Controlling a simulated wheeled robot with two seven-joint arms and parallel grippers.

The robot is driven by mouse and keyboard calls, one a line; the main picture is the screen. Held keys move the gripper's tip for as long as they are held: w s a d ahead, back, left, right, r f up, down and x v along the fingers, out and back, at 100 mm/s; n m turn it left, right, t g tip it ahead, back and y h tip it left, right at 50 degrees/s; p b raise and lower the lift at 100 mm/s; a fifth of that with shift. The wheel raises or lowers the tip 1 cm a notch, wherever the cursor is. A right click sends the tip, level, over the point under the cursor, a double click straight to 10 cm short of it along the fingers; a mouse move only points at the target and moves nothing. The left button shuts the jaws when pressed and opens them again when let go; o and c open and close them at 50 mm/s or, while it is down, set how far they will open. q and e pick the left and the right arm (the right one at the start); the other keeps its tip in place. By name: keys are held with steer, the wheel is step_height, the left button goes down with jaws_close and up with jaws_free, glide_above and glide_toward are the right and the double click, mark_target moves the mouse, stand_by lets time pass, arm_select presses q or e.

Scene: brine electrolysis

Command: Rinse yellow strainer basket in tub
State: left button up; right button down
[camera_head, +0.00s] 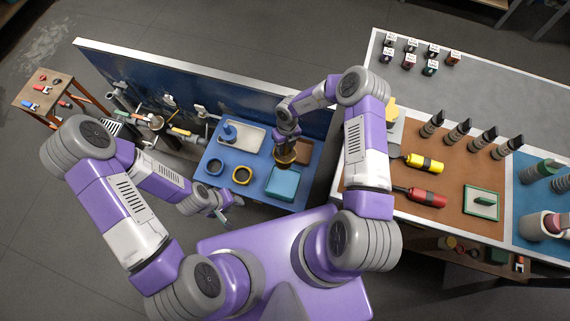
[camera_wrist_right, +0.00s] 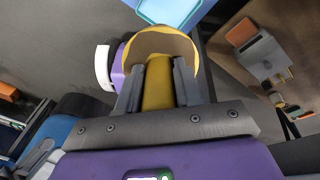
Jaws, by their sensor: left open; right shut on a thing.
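My right gripper (camera_head: 287,147) is shut on the yellow strainer basket (camera_head: 285,158). In the right wrist view the fingers (camera_wrist_right: 158,85) clamp its yellow handle, and the basket's curved wall (camera_wrist_right: 160,44) shows beyond them. The teal tub (camera_head: 284,183) stands on the blue table, just nearer to me than the basket. The basket's inside is hard to see. My left gripper (camera_head: 227,208) is open and empty by the table's near-left edge.
A blue panel (camera_head: 200,88) stands behind. A large bench (camera_head: 470,75) is at right.

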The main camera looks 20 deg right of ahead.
step_height(320, 180, down, 30)
steer(key=s+a+b, duration=0.1)
steer(key=s+b, duration=0.1)
steer(key=b, duration=2.1)
steer(key=shift+s+a+b, duration=0.2)
steer(key=shift+a+b, duration=0.15)
steer(key=shift+b, duration=0.05)
stand_by(4.0)
